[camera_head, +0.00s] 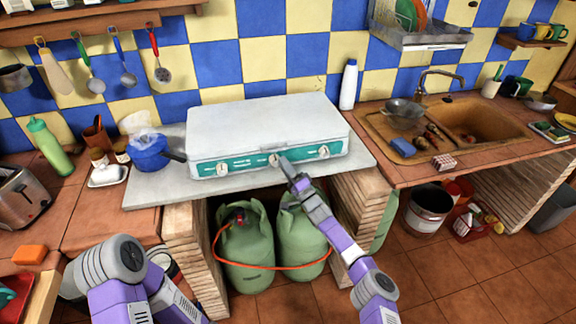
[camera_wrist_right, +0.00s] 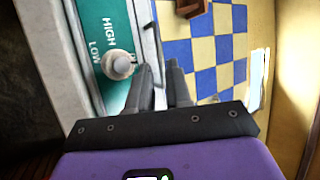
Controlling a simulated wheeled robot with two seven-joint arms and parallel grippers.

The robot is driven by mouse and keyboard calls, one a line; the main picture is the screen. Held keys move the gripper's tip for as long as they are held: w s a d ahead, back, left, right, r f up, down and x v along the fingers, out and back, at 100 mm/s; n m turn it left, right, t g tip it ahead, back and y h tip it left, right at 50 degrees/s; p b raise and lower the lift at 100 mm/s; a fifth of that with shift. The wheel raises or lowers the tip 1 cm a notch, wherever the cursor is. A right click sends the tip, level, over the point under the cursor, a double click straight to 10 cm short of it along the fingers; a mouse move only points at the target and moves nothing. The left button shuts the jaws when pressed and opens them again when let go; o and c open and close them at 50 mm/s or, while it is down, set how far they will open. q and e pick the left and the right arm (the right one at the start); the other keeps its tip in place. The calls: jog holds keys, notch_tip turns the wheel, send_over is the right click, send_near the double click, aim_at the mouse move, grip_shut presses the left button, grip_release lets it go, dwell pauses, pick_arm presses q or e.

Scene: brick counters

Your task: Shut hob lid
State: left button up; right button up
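The hob (camera_head: 265,160) is a white box with a green front panel and several knobs, on a pale slab. Its white lid (camera_head: 262,120) lies flat over the top, down on the body as far as I can see.
A blue pot (camera_head: 150,153) stands at the hob's left and a white bottle (camera_head: 348,85) behind its right corner. Two green gas cylinders (camera_head: 245,245) stand below the slab. A sink (camera_head: 465,125) is at the right. Utensils hang on the tiled wall.

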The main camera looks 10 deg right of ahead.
jog(key=shift+v, duration=0.85)
jog(key=shift+s+r, duration=0.1)
